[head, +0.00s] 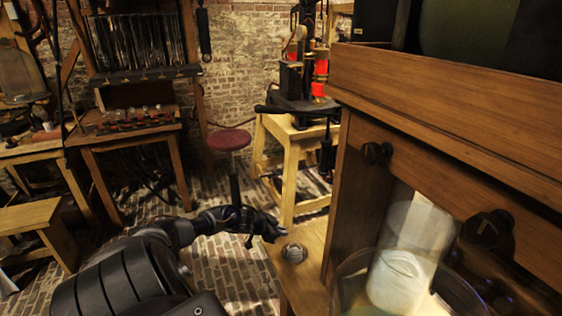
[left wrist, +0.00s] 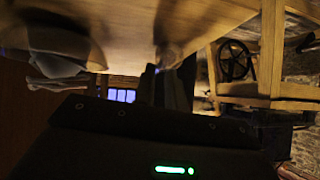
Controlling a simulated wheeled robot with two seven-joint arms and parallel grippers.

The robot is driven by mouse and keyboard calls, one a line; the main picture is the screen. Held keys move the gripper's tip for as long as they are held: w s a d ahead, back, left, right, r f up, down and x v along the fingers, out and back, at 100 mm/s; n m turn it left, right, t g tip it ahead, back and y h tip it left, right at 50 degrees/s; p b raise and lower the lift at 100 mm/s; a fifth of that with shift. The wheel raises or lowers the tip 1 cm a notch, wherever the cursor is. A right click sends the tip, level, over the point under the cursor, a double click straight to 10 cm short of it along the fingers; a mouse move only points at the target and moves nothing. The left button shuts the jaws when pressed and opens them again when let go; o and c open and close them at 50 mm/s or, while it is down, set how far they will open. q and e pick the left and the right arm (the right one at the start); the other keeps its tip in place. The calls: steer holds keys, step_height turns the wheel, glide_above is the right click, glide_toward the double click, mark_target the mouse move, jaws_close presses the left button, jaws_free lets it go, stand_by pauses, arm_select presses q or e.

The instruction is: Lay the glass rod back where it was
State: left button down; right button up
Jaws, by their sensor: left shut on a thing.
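My left gripper (head: 276,234) reaches in from the left, just above the edge of a wooden ledge (head: 311,235). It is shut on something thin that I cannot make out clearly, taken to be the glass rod. In the left wrist view the dark fingers (left wrist: 166,88) are close together beside a pale wooden surface (left wrist: 120,22), and no rod stands out there. My right gripper is not in view.
A small round glass or metal piece (head: 294,253) sits on the ledge near the fingertips. A large glass jar (head: 345,290) with a pale cylinder (head: 398,279) stands at right, under a wooden cabinet (head: 450,110). A red stool (head: 229,140) stands behind on brick floor.

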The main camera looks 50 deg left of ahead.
arm_select(q)
steer(key=c, duration=1.4)
jaws_free()
steer(key=shift+o, duration=0.2)
steer(key=p+v, duration=0.1)
steer(key=v, duration=1)
steer(key=shift+p, duration=0.35)
steer(key=shift+w, duration=0.1)
